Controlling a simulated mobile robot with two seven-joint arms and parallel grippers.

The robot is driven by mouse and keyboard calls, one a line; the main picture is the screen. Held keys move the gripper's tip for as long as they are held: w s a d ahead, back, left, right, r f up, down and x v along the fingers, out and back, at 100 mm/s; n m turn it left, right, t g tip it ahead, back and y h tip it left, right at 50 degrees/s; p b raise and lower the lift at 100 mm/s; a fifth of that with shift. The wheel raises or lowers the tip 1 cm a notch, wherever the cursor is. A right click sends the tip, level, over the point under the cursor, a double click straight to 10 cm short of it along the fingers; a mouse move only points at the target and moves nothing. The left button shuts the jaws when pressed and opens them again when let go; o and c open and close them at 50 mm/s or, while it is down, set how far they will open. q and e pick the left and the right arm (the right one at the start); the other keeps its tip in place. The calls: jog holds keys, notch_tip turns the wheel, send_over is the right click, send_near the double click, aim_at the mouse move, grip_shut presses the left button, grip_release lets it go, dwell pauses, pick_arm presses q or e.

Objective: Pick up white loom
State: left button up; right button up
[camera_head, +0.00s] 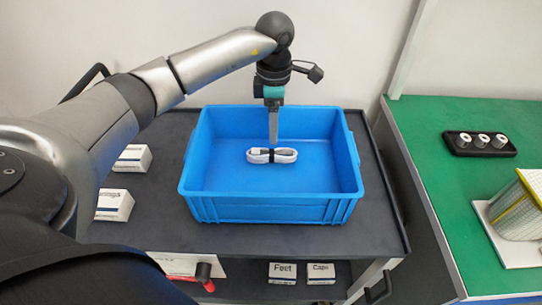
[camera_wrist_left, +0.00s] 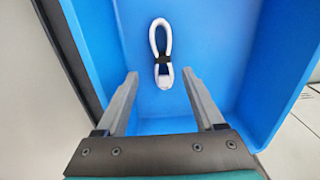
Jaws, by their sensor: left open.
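The white loom (camera_head: 284,155) is a bundled white cable with a black band around its middle. It lies on the floor of the blue crate (camera_head: 270,210). It also shows in the left wrist view (camera_wrist_left: 164,77), ahead of the fingertips, with the crate floor (camera_wrist_left: 212,45) around it. My left gripper (camera_head: 273,142) points down into the crate, its fingertips over or close behind the loom. In the left wrist view the left gripper (camera_wrist_left: 160,75) is open, with nothing between its fingers. Whether the fingertips touch the loom I cannot tell. My right gripper is not in view.
The crate stands on a dark cart top (camera_head: 375,215). Two white boxes, one nearer (camera_head: 114,205) and one farther (camera_head: 133,158), stand left of it. A green table (camera_head: 440,195) at the right holds a black tray (camera_head: 460,146) with white rolls. The crate walls surround the loom.

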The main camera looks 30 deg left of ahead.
aim_at(271, 152)
pick_arm(q)
jog(key=shift+f, duration=1.75)
jog(key=f, duration=0.2)
jog(key=f+b, duration=0.1)
jog(key=shift+s+a+f, duration=0.15)
jog(key=shift+s+f, duration=0.2)
jog(key=shift+s, duration=0.05)
jog(key=shift+f, duration=0.45)
grip_shut()
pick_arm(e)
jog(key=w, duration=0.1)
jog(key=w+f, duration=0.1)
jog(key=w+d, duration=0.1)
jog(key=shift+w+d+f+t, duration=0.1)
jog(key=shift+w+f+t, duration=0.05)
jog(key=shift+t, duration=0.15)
